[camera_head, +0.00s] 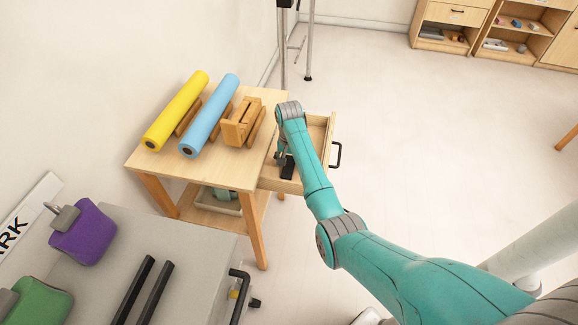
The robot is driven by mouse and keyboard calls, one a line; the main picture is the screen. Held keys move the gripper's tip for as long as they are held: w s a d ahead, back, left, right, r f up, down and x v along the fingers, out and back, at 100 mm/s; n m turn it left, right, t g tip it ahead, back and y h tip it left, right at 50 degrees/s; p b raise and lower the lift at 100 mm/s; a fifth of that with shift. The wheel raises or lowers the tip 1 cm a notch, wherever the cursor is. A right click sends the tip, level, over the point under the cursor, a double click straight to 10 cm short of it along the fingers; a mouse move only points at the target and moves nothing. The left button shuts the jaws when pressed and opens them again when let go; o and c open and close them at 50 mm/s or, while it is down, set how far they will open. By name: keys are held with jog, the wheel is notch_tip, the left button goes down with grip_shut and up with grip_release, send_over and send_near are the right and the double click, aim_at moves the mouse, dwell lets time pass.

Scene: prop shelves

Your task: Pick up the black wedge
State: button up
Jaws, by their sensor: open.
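A small black block-like shape, which looks like the black wedge (288,168), shows in the open drawer (318,128) of the wooden table. My arm covers part of the drawer and of the area around this shape. My gripper (281,158) hangs down from the wrist at the drawer's left side, close beside the black shape. It is open, and its fingertips are small and partly hidden. I cannot tell whether it touches the shape.
The wooden table (150,163) holds a yellow roll (178,108), a blue roll (210,115) and a wooden holder (241,122). A grey cabinet top (190,235) with purple (84,232) and green (40,302) items and two black bars is at lower left. Floor to the right is clear.

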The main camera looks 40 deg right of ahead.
jog(key=c, duration=1.2)
jog(key=shift+c, duration=0.2)
